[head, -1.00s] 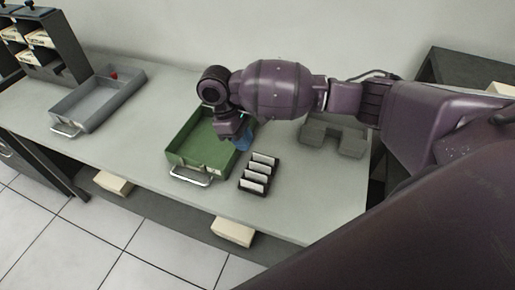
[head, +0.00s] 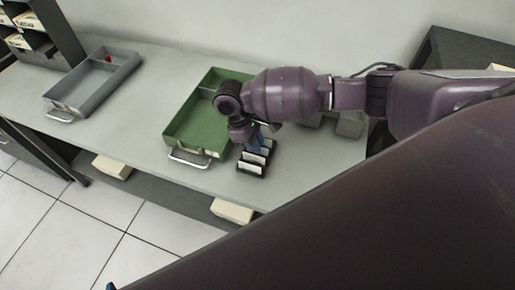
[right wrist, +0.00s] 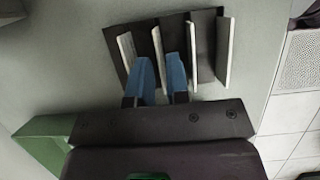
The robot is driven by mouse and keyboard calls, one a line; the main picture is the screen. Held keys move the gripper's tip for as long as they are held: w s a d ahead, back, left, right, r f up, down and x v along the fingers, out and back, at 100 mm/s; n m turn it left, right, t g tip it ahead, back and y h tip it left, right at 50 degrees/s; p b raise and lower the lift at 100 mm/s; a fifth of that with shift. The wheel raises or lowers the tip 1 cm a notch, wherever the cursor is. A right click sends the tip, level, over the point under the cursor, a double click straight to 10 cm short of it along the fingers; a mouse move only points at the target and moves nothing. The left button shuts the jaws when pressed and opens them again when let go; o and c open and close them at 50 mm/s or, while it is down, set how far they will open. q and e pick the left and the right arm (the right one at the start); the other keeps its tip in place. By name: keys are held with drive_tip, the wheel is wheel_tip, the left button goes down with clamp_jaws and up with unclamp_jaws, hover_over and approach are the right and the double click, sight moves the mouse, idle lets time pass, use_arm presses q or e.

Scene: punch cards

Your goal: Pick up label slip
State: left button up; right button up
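A black rack (head: 241,165) with several white label slips stands on the grey table in the head view, right of the green tray. My right gripper (head: 257,145) is over the rack's far part. In the right wrist view its two blue fingers (right wrist: 161,74) are open, one on each side of a label slip (right wrist: 158,46). A gap shows between the fingers; contact with the slip cannot be made out. Other label slips (right wrist: 223,52) stand in the rack beside it. Only a blue tip, apparently my left gripper's, shows at the bottom edge of the head view.
The green tray (head: 178,140) with a metal handle is close left of the rack. A grey tray (head: 66,88) holding a small red thing stands further left. Dark grey blocks (head: 349,125) lie behind the arm. The table front right of the rack is clear.

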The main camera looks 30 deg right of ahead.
drive_tip(key=shift+s+d+f, duration=0.15)
drive_tip(key=shift+f, duration=0.45)
clamp_jaws()
drive_tip(key=shift+r, duration=0.1)
